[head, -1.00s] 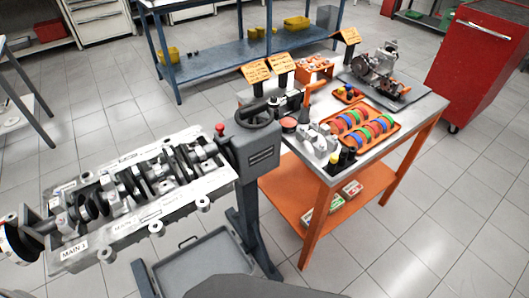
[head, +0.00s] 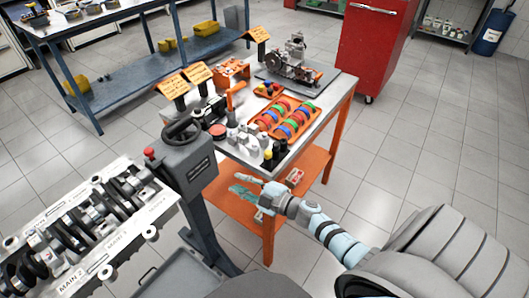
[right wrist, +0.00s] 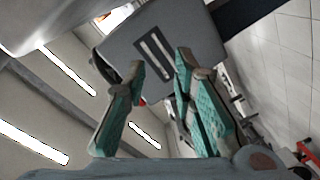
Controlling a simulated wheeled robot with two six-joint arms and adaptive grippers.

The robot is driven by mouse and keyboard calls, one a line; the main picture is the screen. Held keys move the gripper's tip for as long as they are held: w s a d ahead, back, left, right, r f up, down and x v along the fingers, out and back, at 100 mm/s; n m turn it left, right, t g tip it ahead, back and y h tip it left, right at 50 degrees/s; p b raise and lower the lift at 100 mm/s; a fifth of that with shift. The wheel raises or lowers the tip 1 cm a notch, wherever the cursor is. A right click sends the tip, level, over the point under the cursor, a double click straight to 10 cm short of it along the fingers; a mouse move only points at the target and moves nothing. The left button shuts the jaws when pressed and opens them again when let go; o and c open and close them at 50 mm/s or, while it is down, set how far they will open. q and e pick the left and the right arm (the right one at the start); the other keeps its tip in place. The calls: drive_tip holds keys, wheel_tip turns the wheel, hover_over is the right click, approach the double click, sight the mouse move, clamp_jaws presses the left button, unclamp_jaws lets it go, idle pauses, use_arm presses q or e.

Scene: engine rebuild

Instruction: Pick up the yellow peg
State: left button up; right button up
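A small yellow piece (head: 262,88), which may be the yellow peg, shows in the small orange tray on the orange-framed workbench, beside red and blue pieces. Another yellow spot (head: 267,153) shows among short black cylinders at the bench's front corner. Both are too small to tell their shape. My right gripper (head: 245,187) is in front of the bench's near side, below the top and apart from both. In the right wrist view its two teal-padded fingers (right wrist: 160,68) are spread with nothing between them. My left gripper is not in view.
An engine block with a crankshaft (head: 85,235) and a grey stand with a handwheel (head: 187,155) are at left. An orange tray of coloured rings (head: 262,123) lies on the bench. A red cabinet (head: 372,45) stands behind. The floor at right is clear.

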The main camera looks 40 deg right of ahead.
drive_tip(key=w+a+r+n+g+y, duration=0.1)
drive_tip(key=a+r+n+g+y, duration=0.2)
drive_tip(key=r+n, duration=0.35)
drive_tip(key=a+r+n+y, duration=0.3)
drive_tip(key=r+n+y, duration=0.15)
drive_tip(key=r, duration=0.25)
wheel_tip(320, 180, up, 8)
drive_tip(key=r+n+g+h+p, duration=0.1)
drive_tip(key=n+g+h+p, duration=0.1)
drive_tip(key=n+g+h, duration=0.8)
hover_over(268, 152)
drive_tip(key=s, duration=0.6)
drive_tip(key=t+h, duration=0.2)
drive_tip(key=h, duration=0.1)
drive_tip(key=b+x, duration=0.5)
drive_tip(key=x, duration=0.9)
drive_tip(key=shift+d+f, duration=0.25)
drive_tip(key=shift+f, duration=0.1)
drive_tip(key=shift+r, duration=0.1)
clamp_jaws()
